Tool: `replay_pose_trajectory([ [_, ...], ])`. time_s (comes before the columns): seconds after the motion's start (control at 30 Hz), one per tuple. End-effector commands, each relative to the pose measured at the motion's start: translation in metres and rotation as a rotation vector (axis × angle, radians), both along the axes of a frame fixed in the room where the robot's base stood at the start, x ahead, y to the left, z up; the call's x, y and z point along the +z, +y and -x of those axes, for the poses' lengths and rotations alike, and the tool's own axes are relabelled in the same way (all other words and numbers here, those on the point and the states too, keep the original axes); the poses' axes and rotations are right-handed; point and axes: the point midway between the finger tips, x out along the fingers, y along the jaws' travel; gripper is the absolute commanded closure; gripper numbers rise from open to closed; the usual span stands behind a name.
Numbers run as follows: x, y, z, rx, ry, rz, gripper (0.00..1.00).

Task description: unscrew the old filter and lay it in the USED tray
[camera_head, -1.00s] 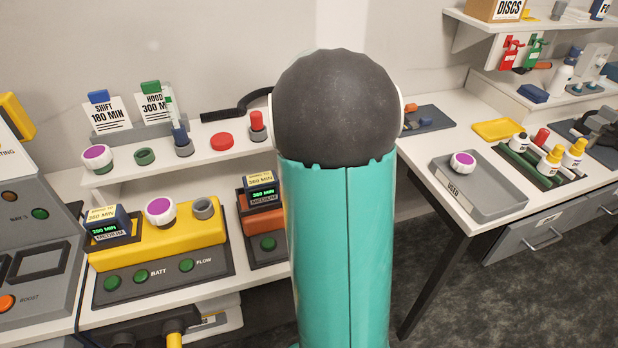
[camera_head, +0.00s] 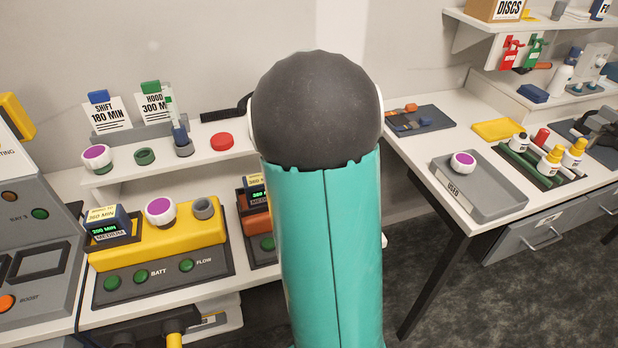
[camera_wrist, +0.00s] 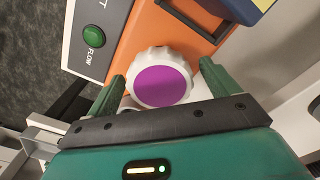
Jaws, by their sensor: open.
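A white ribbed filter with a purple face (camera_wrist: 161,80) sits on the orange unit (camera_wrist: 165,30) in the wrist view. My gripper (camera_wrist: 163,88) is open, with one green finger on either side of this filter; I cannot tell if they touch it. In the head view my arm hides the gripper, this filter and part of the orange unit (camera_head: 255,223). The grey USED tray (camera_head: 497,201) stands on the right bench and holds one purple-faced filter (camera_head: 463,161).
The yellow unit (camera_head: 200,238) carries another purple-faced filter (camera_head: 160,210) and a grey cap. A further purple-faced filter (camera_head: 97,156) stands on the shelf at left. A green rack of bottles (camera_head: 528,166) and a yellow tray (camera_head: 497,130) are near the USED tray.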

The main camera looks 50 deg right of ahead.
Motion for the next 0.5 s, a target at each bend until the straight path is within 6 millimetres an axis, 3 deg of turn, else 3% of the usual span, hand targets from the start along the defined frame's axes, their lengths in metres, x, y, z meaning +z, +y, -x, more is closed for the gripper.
replay_pose_trajectory([
  [0.5,0.0000,0.0003,-0.0002,-0.668,0.000,0.000,0.13],
])
